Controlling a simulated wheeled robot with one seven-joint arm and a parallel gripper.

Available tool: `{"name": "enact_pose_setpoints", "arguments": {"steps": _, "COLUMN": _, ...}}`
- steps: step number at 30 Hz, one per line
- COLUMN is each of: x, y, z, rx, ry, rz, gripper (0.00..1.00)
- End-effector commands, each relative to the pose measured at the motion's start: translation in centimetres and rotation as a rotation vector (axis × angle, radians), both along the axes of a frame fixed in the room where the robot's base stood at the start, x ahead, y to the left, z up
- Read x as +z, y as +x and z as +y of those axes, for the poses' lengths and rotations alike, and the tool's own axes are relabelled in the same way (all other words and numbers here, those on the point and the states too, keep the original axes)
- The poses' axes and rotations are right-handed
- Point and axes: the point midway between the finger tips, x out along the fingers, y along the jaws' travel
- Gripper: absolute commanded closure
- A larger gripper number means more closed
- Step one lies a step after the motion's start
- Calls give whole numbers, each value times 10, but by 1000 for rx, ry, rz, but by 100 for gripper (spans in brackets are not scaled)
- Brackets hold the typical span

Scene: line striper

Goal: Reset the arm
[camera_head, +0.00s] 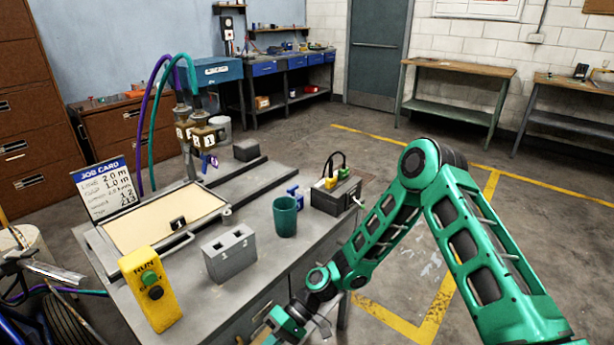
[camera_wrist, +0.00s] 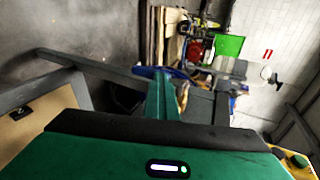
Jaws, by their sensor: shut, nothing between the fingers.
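My green arm (camera_head: 385,235) reaches from the lower right, bends high at its elbow and slopes down to the left. My gripper (camera_head: 284,325) is at the bottom edge of the head view, beside the front edge of the grey workbench (camera_head: 255,278). It is shut and holds nothing. Its tips are partly cut off by the picture edge. In the wrist view, a green housing with a small lit indicator (camera_wrist: 168,168) fills the bottom, and the fingertips are not clear.
The bench bears a yellow RUN button box (camera_head: 150,288), a grey two-slot block (camera_head: 229,254), a teal cup (camera_head: 285,216), a dark box (camera_head: 336,196), a framed tray (camera_head: 160,222) and a job card (camera_head: 107,188). Open floor with yellow lines (camera_head: 432,308) lies to the right.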

Motion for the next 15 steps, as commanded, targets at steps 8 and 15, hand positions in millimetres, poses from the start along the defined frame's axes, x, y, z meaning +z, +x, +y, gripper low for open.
{"name": "enact_pose_setpoints", "arguments": {"steps": 8, "x": 55, "y": -25, "z": -54, "rx": 115, "ry": -141, "rz": -72, "gripper": 100}}
{"name": "enact_pose_setpoints", "arguments": {"steps": 15, "x": 70, "y": 31, "z": -149, "rx": 18, "ry": -387, "rz": -197, "gripper": 100}}
